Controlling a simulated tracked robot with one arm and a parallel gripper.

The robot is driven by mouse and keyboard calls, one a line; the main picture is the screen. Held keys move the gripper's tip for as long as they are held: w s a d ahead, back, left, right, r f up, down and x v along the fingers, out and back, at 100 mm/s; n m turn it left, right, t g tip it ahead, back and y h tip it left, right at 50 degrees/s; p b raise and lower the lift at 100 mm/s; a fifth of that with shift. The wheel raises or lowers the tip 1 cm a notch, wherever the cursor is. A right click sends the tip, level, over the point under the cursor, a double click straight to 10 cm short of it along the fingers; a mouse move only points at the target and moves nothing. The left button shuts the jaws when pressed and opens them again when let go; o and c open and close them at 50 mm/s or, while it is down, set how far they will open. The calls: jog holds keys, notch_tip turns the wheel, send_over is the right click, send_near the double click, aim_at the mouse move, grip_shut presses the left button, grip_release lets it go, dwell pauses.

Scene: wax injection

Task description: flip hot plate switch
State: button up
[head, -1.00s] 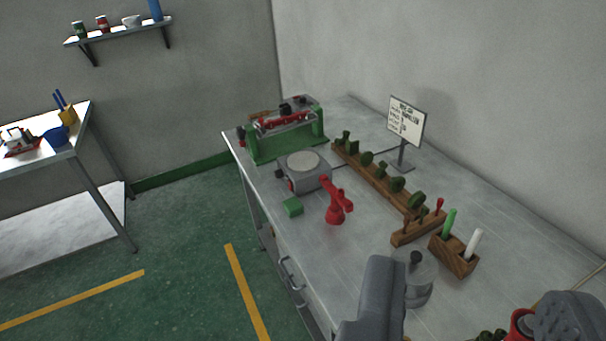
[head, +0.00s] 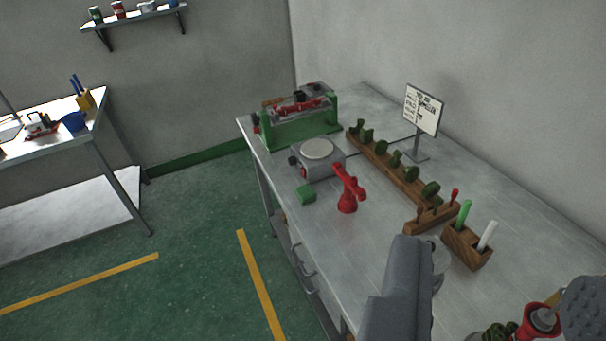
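The hot plate (head: 325,163) is a grey box with a round pale top, standing on the metal workbench (head: 393,205) beyond my gripper. Small dark and reddish parts show on its left front side; I cannot tell which is the switch or how it is set. My gripper (head: 498,265) shows as two grey fingers at the lower right, wide apart. It is open, well short of the hot plate, with nothing visibly held between the fingers.
A red clamp-like tool (head: 347,190) and a green block (head: 306,194) stand near the hot plate. Behind it is a green-framed device (head: 300,125). A wooden rack (head: 390,178), sign (head: 423,110) and wooden holder (head: 466,246) line the right. Open floor (head: 200,215) lies left.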

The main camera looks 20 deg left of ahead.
grip_shut()
dwell(1.8)
